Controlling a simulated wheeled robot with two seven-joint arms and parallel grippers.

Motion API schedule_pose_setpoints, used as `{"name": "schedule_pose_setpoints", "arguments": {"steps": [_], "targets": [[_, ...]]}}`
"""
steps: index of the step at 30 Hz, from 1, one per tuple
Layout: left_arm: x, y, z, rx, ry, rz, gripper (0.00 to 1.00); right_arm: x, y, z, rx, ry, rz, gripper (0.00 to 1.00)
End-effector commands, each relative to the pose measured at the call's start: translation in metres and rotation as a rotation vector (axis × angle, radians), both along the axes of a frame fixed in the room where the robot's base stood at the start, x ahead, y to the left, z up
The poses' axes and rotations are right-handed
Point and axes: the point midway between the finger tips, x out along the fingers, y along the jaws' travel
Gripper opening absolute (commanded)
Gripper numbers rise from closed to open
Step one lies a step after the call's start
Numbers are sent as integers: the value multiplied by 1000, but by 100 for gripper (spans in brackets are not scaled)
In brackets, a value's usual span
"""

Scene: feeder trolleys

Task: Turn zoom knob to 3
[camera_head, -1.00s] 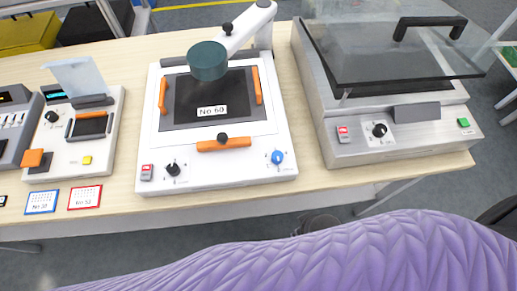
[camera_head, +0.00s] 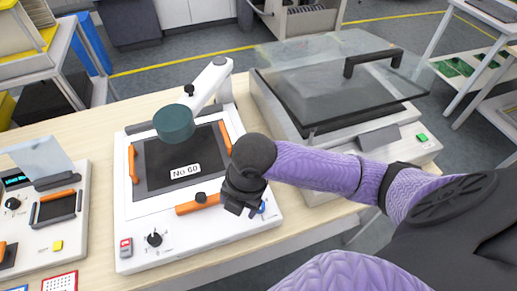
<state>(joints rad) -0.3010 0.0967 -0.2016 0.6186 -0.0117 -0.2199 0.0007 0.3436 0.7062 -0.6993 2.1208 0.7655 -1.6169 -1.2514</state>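The white machine (camera_head: 200,250) with the "No 60" plate stands in the middle of the table. On its front strip are a black knob (camera_head: 154,239) at the left and a blue knob (camera_head: 262,207) at the right. I cannot read which one is labelled zoom. My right gripper (camera_head: 240,210) points down over the right front corner of the machine, right at the blue knob. It covers most of the knob and its scale, so only a sliver of blue shows. I cannot tell whether its fingers touch the knob or are open. My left gripper is not in view.
A camera head (camera_head: 174,124) on a white arm overhangs the plate. An orange handle (camera_head: 198,204) lies just left of my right gripper. A glass-lidded machine (camera_head: 340,90) stands to the right, behind my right forearm. A smaller device (camera_head: 45,230) is at the left.

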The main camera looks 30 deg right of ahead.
Motion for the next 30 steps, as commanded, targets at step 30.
{"name": "schedule_pose_setpoints", "arguments": {"steps": [30], "targets": [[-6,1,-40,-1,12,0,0,5,-51,-68,-182,71,499,75]]}}
